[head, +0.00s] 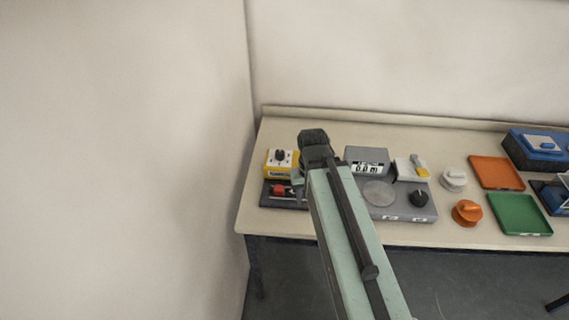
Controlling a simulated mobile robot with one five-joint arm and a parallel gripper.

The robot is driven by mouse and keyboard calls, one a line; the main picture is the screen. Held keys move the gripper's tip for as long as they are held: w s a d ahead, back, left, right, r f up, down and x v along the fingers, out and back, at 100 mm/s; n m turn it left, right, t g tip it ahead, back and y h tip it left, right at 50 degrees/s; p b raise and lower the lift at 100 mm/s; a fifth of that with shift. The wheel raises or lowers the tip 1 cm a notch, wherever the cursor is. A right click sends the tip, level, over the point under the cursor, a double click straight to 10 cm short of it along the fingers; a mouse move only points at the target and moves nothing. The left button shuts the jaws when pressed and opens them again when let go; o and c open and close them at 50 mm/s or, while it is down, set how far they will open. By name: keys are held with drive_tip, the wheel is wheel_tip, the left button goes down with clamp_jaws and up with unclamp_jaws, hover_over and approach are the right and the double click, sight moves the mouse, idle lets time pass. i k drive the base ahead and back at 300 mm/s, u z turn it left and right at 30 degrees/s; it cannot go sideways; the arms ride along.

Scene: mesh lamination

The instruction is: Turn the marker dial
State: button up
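Several knob-like parts show, and I cannot tell by label which is the marker dial. A black knob (280,155) sits on a yellow box (283,171) at the left end of the table. A black dial (419,198) sits at the right front of a grey base plate (402,212). An orange knob (467,212) and a white knob (454,179) stand on the table to its right. My gripper (314,140) is over the table, just right of the yellow box in the picture. Its fingertips are not clear, and my arm hides part of the base plate.
A grey display box (367,157) reads about 0.0 m, with a round grey disc (379,193) in front of it. A red part (278,190) lies at the left. An orange tray (496,173), a green tray (519,214) and a blue bin (536,151) stand at the right.

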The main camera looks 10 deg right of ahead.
sight(280, 153)
drive_tip(key=k, duration=1.35)
drive_tip(key=z, duration=1.2)
drive_tip(key=i, duration=1.5)
drive_tip(key=u, duration=3.2)
drive_tip(key=i, duration=1.05)
drive_tip(key=z, duration=0.05)
